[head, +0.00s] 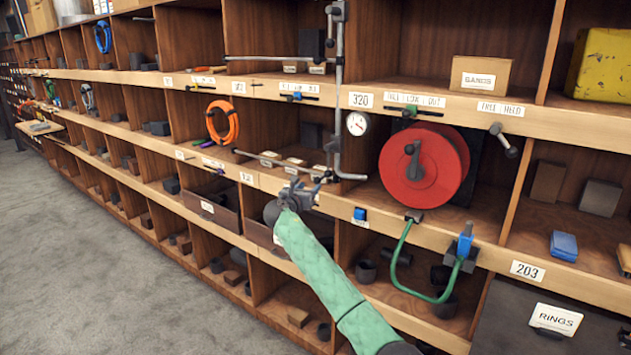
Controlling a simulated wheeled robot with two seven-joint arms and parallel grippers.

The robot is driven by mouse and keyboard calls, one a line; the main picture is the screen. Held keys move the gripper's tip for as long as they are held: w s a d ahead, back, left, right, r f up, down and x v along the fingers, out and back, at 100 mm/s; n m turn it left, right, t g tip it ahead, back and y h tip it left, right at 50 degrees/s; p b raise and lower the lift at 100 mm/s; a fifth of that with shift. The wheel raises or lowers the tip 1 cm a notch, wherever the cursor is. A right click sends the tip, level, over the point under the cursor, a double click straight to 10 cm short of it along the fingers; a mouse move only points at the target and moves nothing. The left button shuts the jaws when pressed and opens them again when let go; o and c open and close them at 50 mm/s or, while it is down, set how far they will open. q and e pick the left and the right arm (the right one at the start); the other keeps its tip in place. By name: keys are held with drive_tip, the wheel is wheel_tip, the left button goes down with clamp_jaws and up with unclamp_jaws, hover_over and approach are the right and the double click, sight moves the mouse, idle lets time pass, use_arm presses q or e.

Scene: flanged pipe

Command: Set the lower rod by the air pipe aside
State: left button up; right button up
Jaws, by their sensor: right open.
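The air pipe (341,95) is a grey upright pipe in front of the shelving, with a bend at its foot. The lower rod (262,158) is a thin grey rod lying nearly level to the left of the pipe's lower part. Its right end is near my right gripper and hard to make out. A similar upper rod (270,58) runs left from the pipe higher up. My right gripper (302,188), on a green-sleeved arm, is open just below the right part of the lower rod. Whether they touch is unclear. My left gripper is out of view.
A round gauge (357,123) and a red reel (425,165) are right of the pipe. A green hose (400,275) hangs below the reel. An orange coil (222,121) hangs left. Wooden shelving (450,108) fills the back; the grey floor (80,250) is clear.

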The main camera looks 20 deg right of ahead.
sight(315, 182)
drive_tip(key=shift+w+d+n, duration=0.3)
drive_tip(key=shift+w+n, duration=0.25)
drive_tip(key=shift+n, duration=0.25)
use_arm(q)
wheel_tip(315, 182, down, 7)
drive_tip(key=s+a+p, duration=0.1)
drive_tip(key=p, duration=0.1)
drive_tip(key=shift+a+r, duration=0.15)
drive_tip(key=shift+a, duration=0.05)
use_arm(e)
drive_tip(key=shift+x, duration=3.4)
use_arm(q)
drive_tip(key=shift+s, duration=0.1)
use_arm(e)
drive_tip(key=shift+f, duration=0.1)
drive_tip(key=shift+c, duration=0.2)
clamp_jaws()
